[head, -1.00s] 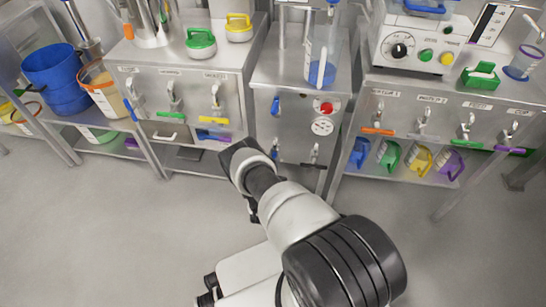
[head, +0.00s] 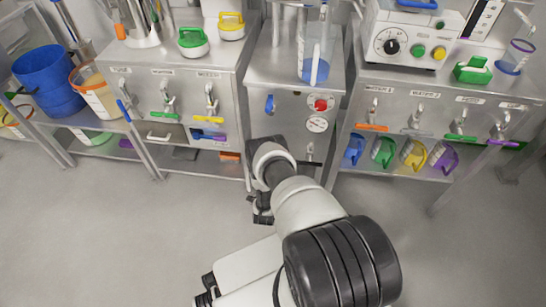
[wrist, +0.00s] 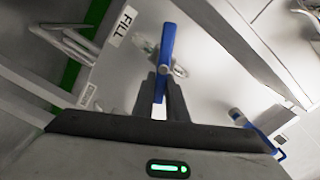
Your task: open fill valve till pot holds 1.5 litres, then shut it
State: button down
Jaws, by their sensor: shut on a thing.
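In the wrist view a blue lever (wrist: 167,45) stands on a pale metal panel beside a label (wrist: 122,25) reading FILL. My gripper (wrist: 160,92) is shut on the lower part of this lever. In the head view the end of my arm (head: 268,150) is at the front of the middle steel cabinet (head: 292,84), and my fingertips are hidden there. A clear vessel (head: 320,50) with blue at its bottom stands on that cabinet. I cannot tell whether it is the pot, and I cannot read a level.
Benches with taps stand on both sides. Several coloured jugs (head: 382,152) are on the right lower shelf. The grey floor (head: 130,235) in front is clear.

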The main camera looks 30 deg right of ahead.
jog(key=m, duration=0.2)
jog(key=f+m, duration=0.1)
jog(key=m, duration=0.2)
jog(key=shift+d+f, duration=0.1)
jog(key=shift+d, duration=0.05)
jog(key=shift+m, duration=0.3)
dwell(0.3)
jog(key=c, duration=1.8)
grip_release()
jog(key=shift+o, duration=0.2)
jog(key=shift+s+f, duration=0.1)
